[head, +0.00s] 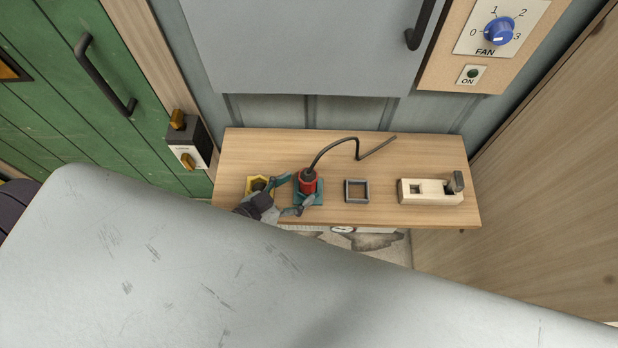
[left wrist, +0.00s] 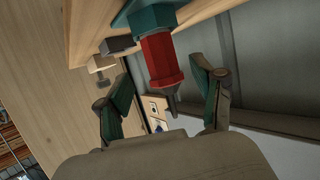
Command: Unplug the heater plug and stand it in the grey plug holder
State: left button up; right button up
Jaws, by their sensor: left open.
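The red plug (head: 307,183), with a black cable from its top, stands upright in a teal socket (head: 317,200) on the wooden shelf. In the left wrist view the plug (left wrist: 162,62) shows between my finger pads, with a gap on each side, and its base meets the teal socket (left wrist: 150,19). My left gripper (head: 300,188) is open, with one finger on each side of the plug. The grey plug holder (head: 357,181) is an empty square frame right of the plug. My right gripper is not in view.
A yellow socket-like block (head: 250,182) sits left of the plug, partly behind my gripper. A cream device (head: 425,197) stands at the shelf's right. The cable bends right above the shelf (head: 240,150). A scuffed grey surface (head: 250,285) fills the foreground.

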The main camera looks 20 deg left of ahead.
aim_at(302, 184)
pick_arm(q)
jog(key=shift+w+d+f+p, duration=0.1)
jog(key=shift+w+d+p, duration=0.1)
jog(key=shift+w, duration=0.35)
jog(key=shift+w+d+f+p, duration=0.1)
jog(key=shift+w+d+p, duration=0.1)
jog(key=shift+w, duration=0.3)
jog(key=shift+x, duration=1.1)
jog(key=shift+w+d+f, duration=0.1)
jog(key=shift+w+f, duration=0.1)
jog(key=shift+s, duration=0.1)
jog(key=shift+c, duration=0.8)
jog(key=c, duration=1.1)
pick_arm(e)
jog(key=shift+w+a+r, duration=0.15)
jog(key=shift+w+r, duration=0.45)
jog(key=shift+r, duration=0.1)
